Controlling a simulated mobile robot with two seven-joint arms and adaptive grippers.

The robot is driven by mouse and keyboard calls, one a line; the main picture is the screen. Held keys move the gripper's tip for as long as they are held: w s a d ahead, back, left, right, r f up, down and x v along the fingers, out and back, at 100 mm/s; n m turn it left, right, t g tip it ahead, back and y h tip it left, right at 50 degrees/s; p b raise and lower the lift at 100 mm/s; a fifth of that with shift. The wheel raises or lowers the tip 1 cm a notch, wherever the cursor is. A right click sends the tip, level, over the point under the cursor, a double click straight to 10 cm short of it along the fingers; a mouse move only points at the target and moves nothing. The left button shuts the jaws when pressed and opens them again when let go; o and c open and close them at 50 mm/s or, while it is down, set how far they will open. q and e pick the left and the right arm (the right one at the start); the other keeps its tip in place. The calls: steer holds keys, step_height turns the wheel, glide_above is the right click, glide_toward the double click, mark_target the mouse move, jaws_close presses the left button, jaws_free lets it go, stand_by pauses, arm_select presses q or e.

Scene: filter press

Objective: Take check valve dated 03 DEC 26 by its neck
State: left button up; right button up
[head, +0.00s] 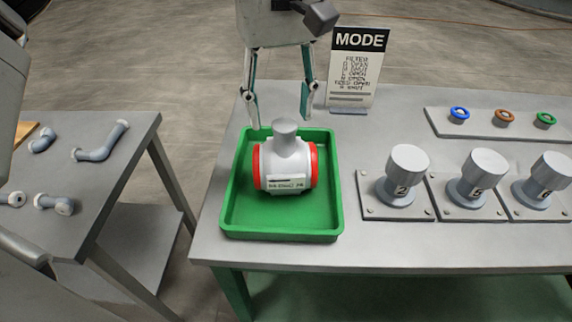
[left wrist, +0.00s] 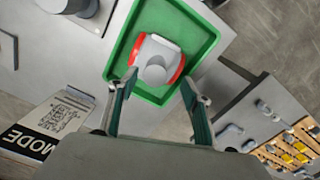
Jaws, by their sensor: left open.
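The check valve (head: 286,165) lies in a green tray (head: 281,236) on the grey table. It has a light grey body with red end rings, a neck pointing up and a label on the front that is too small to read with certainty. It also shows in the left wrist view (left wrist: 158,60), between and beyond the fingertips. My left gripper (head: 279,120) is open, fingers pointing down, above and behind the neck. Its fingers in the left wrist view (left wrist: 158,84) are spread wide and hold nothing. My right gripper does not show.
A MODE sign (head: 357,68) stands behind the tray. Numbered grey knobs (head: 403,174) on plates stand to the right, with coloured rings (head: 503,117) on a strip behind. A side table (head: 110,168) at left holds pipe pieces (head: 101,142).

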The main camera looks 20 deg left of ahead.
mark_target(285, 123)
arm_select(q)
steer(key=f, duration=0.2)
steer(key=w+f+b, duration=0.1)
steer(key=f, duration=0.2)
steer(key=shift+w+d+f, duration=0.1)
steer(key=shift+f, duration=0.25)
steer(key=shift+r, duration=0.1)
steer(key=c, duration=1.3)
